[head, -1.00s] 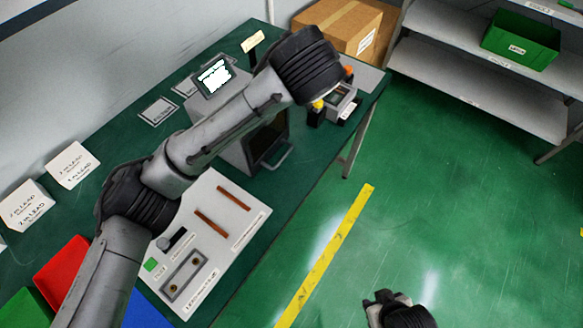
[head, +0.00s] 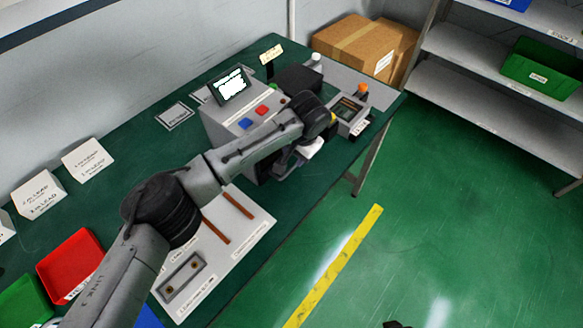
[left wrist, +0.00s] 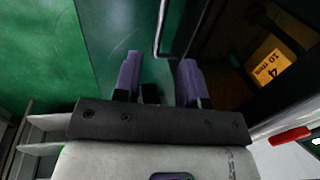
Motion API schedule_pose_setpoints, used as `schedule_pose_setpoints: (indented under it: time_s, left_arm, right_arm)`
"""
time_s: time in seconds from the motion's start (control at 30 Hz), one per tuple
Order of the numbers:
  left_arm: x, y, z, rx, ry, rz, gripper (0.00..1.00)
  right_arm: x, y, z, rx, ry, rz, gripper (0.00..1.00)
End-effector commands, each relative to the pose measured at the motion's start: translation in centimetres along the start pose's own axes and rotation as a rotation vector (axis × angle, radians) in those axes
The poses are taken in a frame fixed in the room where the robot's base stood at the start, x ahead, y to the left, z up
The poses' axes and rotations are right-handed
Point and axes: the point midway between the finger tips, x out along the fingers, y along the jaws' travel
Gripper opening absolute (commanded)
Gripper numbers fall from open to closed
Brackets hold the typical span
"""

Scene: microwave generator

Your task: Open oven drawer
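The oven is a grey box (head: 222,122) with a tilted screen (head: 230,86) on the green table in the head view. My left arm crosses in front of it and hides most of its front. My left gripper (left wrist: 158,80) shows two purple fingers, spread apart and empty, in the left wrist view. A thin metal handle (left wrist: 161,30) lies just ahead, between the two finger lines. I cannot tell whether the fingers touch it. Right of it is the dark oven front (left wrist: 225,65) with a yellow label (left wrist: 271,67). A dark bit at the head view's bottom edge may be my right arm.
A small device (head: 348,115) with an orange knob stands right of the oven. A white board (head: 245,222) with brown strips lies nearer on the table. Red bin (head: 70,262) is at left. Cardboard boxes (head: 355,45) and a shelf (head: 480,95) are behind. Floor right is clear.

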Motion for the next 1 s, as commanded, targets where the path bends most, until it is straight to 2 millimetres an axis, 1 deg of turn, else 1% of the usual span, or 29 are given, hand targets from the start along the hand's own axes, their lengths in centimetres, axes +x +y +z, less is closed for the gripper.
schedule_pose_setpoints:
  time_s: [0.03,0.1,0.3,0.4,0.63,1.0]
  left_arm:
    - [1.3,0.1,0.1,0.000,-0.002,0.000,0.38]
    - [2.6,0.0,0.0,-0.001,-0.002,0.000,0.38]
    - [5.6,0.0,0.0,0.002,-0.001,-0.002,0.38]
    - [6.7,0.0,0.0,0.001,0.000,-0.001,0.38]
    - [8.1,0.1,0.0,0.002,0.000,-0.001,0.38]
    - [8.2,0.0,0.0,0.002,0.001,-0.001,0.37]
  right_arm:
    - [0.4,0.0,0.1,0.000,0.000,0.000,0.43]
    - [0.6,0.0,0.2,0.000,0.000,0.000,0.43]
    - [1.2,-0.1,0.4,0.000,-0.001,0.000,0.43]
    - [1.5,-0.1,0.5,0.000,-0.001,0.000,0.43]
    - [1.7,-0.1,0.5,0.001,-0.001,-0.001,0.43]
    - [1.7,-0.1,0.5,0.003,0.000,-0.002,0.43]
